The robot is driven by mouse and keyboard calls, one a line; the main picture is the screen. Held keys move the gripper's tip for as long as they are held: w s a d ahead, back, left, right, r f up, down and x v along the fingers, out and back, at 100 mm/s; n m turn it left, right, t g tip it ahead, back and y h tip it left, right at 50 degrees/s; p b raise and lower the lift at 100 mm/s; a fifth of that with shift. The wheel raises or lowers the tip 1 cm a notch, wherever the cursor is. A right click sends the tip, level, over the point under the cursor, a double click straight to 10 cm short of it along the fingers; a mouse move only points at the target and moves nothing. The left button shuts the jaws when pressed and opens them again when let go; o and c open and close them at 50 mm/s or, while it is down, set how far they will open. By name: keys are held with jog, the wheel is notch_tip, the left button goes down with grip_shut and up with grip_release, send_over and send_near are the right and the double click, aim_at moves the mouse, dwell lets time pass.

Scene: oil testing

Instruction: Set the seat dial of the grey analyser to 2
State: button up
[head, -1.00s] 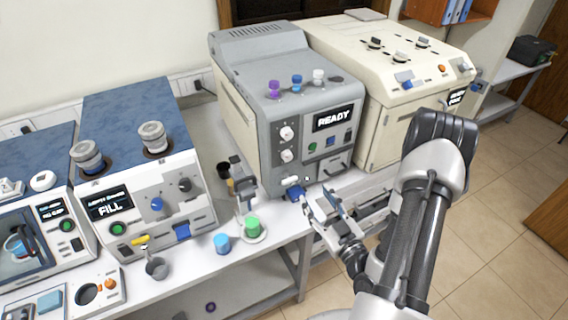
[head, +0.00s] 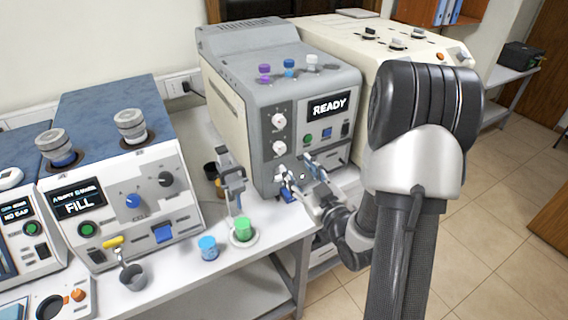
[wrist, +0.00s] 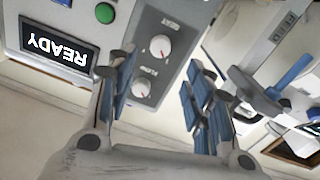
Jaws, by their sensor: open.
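The grey analyser (head: 240,110) stands at the middle of the bench, its screen (head: 328,105) reading READY. Two pale round dials sit one above the other on its front: an upper dial (head: 279,120) and a lower dial (head: 279,148). In the wrist view, seen upside down, the label by one dial (wrist: 160,47) looks like SEAT and that by the other (wrist: 142,88) like FLOW. The pointer settings are too small to read. My gripper (head: 297,168) is open and empty, just below and in front of the dials. Its blue-padded fingers (wrist: 163,68) appear either side of them in the wrist view.
A small stand (head: 232,185), a green-topped vial (head: 243,228) and a blue vial (head: 208,248) are left of my gripper near the bench edge. The FILL machine (head: 120,170) stands further left. A cream machine (head: 345,50) adjoins the analyser at the right.

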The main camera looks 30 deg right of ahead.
aim_at(282, 149)
jog(key=w, duration=0.9)
jog(key=c, duration=1)
